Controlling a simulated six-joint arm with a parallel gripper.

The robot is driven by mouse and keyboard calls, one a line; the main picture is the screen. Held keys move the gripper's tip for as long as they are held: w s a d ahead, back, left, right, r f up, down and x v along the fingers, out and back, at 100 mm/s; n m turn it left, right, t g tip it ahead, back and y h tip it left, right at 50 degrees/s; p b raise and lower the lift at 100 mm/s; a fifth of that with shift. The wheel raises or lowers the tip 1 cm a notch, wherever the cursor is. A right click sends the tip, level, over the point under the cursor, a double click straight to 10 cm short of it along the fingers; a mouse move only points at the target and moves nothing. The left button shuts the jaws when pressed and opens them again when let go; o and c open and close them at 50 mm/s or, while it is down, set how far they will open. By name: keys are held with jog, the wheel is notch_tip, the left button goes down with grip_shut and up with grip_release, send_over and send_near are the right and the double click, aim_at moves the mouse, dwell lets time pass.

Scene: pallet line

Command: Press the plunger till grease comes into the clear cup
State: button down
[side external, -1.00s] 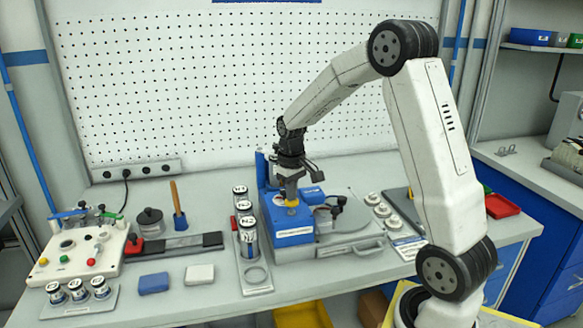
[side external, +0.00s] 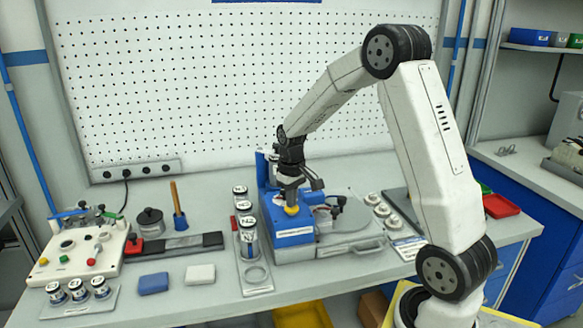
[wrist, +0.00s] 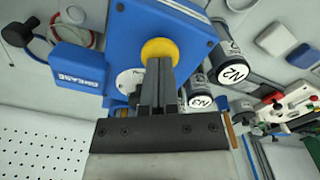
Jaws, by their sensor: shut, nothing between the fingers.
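The yellow plunger knob (side external: 292,210) stands on top of the blue grease unit (side external: 293,237). The knob also shows in the wrist view (wrist: 159,52), with the word GREASE on a blue block (wrist: 83,73) beside it. My gripper (side external: 291,202) is shut and empty, pointing down, with its fingertips (wrist: 158,68) at the top of the knob. The fingers appear to touch it and hide part of it. I cannot make out the clear cup or any grease in either view.
A rack (side external: 256,276) with several labelled canisters (side external: 248,238) stands close left of the blue unit. A control box (side external: 80,252), a blue block (side external: 153,283) and a white block (side external: 200,274) are further left.

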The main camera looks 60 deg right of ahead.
jog(key=shift+r, duration=3.8)
jog(key=s+a+f+n+t, duration=0.1)
jog(key=s+a+f, duration=0.3)
jog(key=a, duration=0.5)
jog(key=s+a+f+n+t, duration=0.1)
jog(key=s+a+f, duration=0.3)
jog(key=a, duration=0.6)
jog(key=s+n, duration=0.1)
jog(key=s, duration=0.1)
jog(key=shift+s+f+t, duration=0.3)
jog(key=shift+s+f, duration=0.05)
jog(key=shift+s, duration=0.05)
jog(key=shift+w, duration=0.1)
